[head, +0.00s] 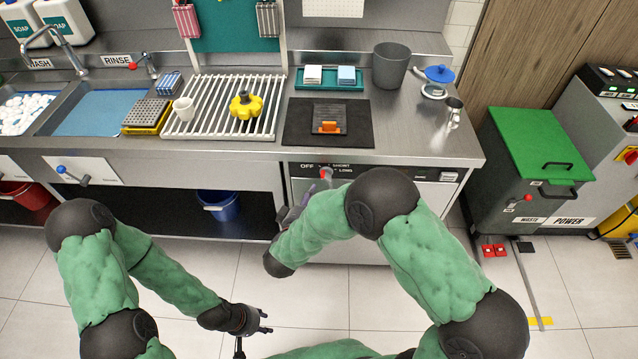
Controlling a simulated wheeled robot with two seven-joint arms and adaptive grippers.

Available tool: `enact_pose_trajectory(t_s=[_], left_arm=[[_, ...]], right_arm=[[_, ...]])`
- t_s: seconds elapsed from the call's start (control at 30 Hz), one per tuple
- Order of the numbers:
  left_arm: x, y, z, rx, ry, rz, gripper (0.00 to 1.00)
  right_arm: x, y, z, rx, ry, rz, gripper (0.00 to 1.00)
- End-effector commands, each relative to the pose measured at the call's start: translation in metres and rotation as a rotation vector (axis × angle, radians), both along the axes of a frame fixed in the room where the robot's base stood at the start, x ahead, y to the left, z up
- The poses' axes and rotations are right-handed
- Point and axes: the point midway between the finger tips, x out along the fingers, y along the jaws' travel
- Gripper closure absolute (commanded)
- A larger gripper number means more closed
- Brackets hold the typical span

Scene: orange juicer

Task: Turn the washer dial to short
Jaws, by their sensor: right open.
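The washer dial (326,173) is a small red knob on the front panel of the washer (363,178), under the counter. The words OFF, SHORT and LONG are printed around it; the forearm and gripper hide part of the area below. Which word the dial points at is too small to tell. My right gripper (304,198) is open just below and left of the dial; whether it touches the dial is unclear. My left gripper (266,320) is open and empty, low over the floor.
The steel counter (425,135) above holds a dark mat (360,128), a drying rack (200,118) with a yellow piece (245,105), and a grey bin (391,66). A green-lidded waste box (540,140) stands right. A blue bucket (218,206) sits under the counter.

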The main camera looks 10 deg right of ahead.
Motion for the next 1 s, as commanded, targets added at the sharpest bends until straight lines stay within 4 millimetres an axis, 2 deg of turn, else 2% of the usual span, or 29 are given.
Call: enact_pose_trajectory(t_s=[0.5, 0.7, 1.0], left_arm=[[0.0, 0.0, -0.035, 0.0, 0.0, 0.0, 0.6], [0.0, 0.0, -0.039, 0.0, 0.0, 0.0, 0.6], [0.0, 0.0, -0.039, 0.0, 0.0, 0.0, 0.6]], right_arm=[[0.068, -0.044, -0.026, 0.003, 0.0, -0.001, 0.56], [0.079, -0.05, -0.028, 0.003, 0.002, 0.001, 0.56], [0.08, -0.051, -0.028, 0.002, 0.001, 0.002, 0.56]])
